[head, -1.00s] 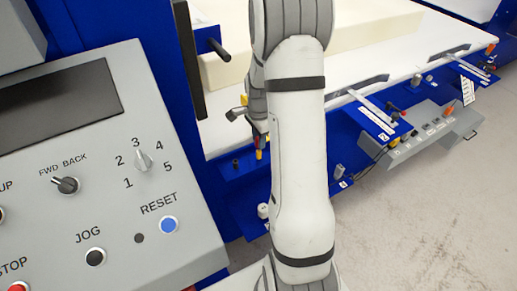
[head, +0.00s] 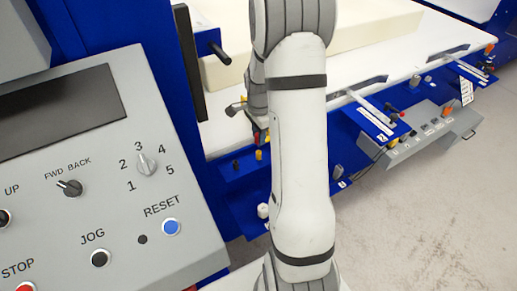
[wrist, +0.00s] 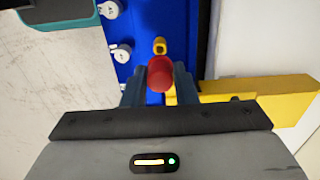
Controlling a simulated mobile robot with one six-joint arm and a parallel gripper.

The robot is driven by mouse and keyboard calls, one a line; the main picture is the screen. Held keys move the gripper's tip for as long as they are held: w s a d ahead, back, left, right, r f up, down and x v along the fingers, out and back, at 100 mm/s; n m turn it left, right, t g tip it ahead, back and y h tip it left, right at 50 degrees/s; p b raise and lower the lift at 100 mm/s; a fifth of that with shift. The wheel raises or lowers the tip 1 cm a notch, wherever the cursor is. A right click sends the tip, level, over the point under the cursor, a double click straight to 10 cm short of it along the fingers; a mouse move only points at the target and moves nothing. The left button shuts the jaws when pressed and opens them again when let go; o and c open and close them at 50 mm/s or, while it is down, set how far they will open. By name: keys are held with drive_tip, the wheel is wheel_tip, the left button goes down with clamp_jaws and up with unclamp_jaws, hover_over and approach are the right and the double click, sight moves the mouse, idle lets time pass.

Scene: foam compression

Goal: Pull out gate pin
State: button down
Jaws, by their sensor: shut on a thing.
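The gate pin's round red head (wrist: 160,74) shows in the wrist view between the two dark fingers of my gripper (wrist: 160,88). My gripper is shut on it. A small yellow fitting (wrist: 160,46) sits on the blue plate just beyond the red head. In the head view, my gripper (head: 259,134) is mostly hidden behind my arm, above a short yellow post (head: 259,155) on the blue ledge. The pin's shaft is hidden, so I cannot tell how far it sits in any hole.
A yellow bar (wrist: 245,95) lies right of the fingers in the wrist view. White knobs (wrist: 122,53) stand at left. A grey control panel (head: 105,180) fills the head view's left. A cream foam block (head: 225,70) rests on the white table (head: 225,135). Open floor lies at right.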

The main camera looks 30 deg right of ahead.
drive_tip(key=shift+r+p, duration=0.8)
drive_tip(key=shift+r, duration=0.75)
